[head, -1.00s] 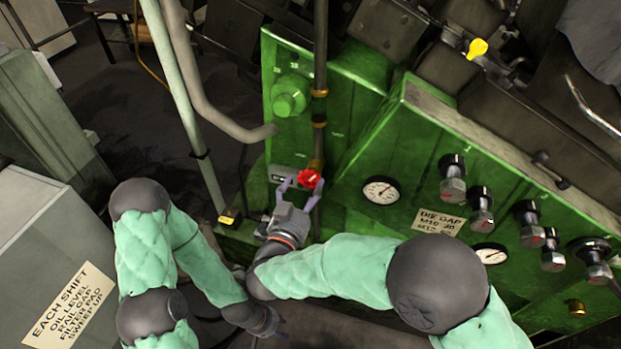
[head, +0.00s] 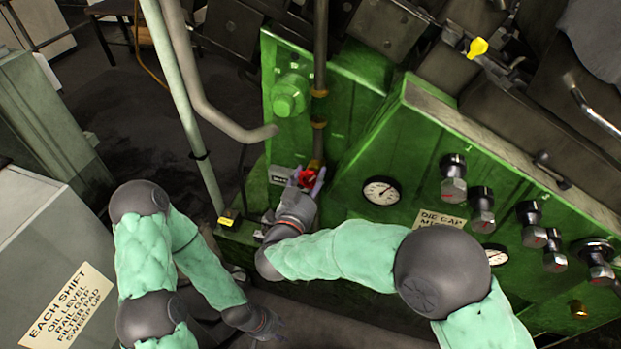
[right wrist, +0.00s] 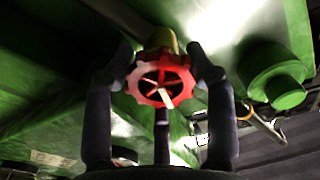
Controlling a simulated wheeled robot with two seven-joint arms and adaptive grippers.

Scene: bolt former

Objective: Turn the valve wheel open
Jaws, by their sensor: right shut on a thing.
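The red valve wheel (head: 308,174) sits at the lower end of a vertical pipe on the green machine. It also shows in the right wrist view (right wrist: 146,93), with its spokes and notched rim facing the camera and a yellow fitting behind it. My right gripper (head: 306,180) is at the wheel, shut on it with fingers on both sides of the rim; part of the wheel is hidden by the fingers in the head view. My left gripper (head: 270,328) hangs low, away from the wheel, and its fingers are too dark and small to read.
The green machine (head: 370,140) carries a gauge (head: 381,190) and several dark knobs to the right of the wheel. A grey bent pipe (head: 215,110) and a pale upright pole (head: 185,100) stand to the left. A grey cabinet (head: 40,240) is at the lower left.

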